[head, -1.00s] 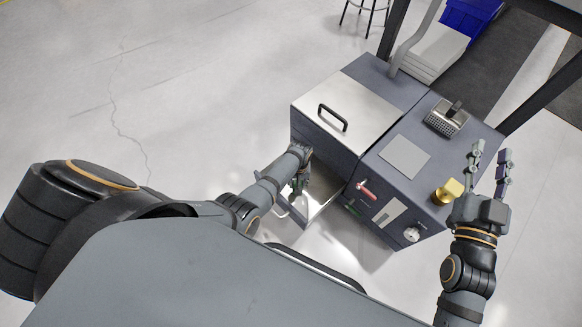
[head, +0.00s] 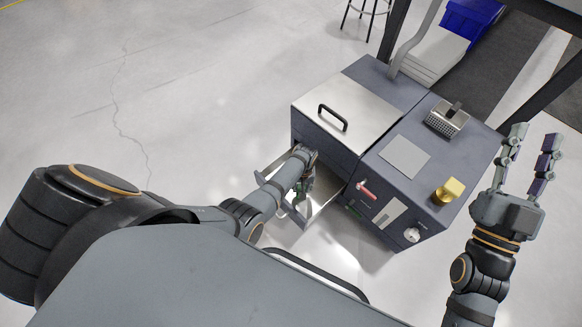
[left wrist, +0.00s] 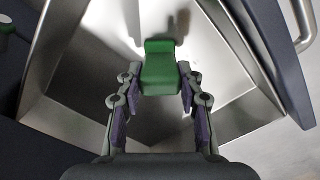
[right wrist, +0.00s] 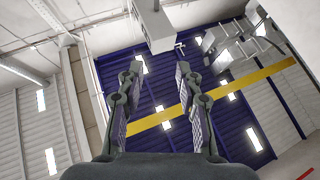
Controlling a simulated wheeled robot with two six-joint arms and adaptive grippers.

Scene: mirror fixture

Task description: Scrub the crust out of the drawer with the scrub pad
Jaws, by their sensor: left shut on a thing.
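A steel drawer (head: 326,193) stands out from the low front of the grey machine. It also shows in the left wrist view (left wrist: 225,95), with bright bare metal walls. My left gripper (head: 303,190) is inside the drawer's outline, pointing down. In the left wrist view its fingers (left wrist: 160,82) are shut on the green block of the scrub pad (left wrist: 160,68). The pad's underside is hidden. Dark patches show on the drawer floor; I cannot tell crust from shadow or reflection. My right gripper (head: 528,165) is open and empty, right of the machine, fingers pointing up.
The machine (head: 345,80) has a steel lid with a black handle (head: 333,118). On its top are a perforated metal box (head: 446,118), a grey plate (head: 404,157) and a yellow knob (head: 448,191). A red handle (head: 366,190) juts from the front. Floor to the left is clear.

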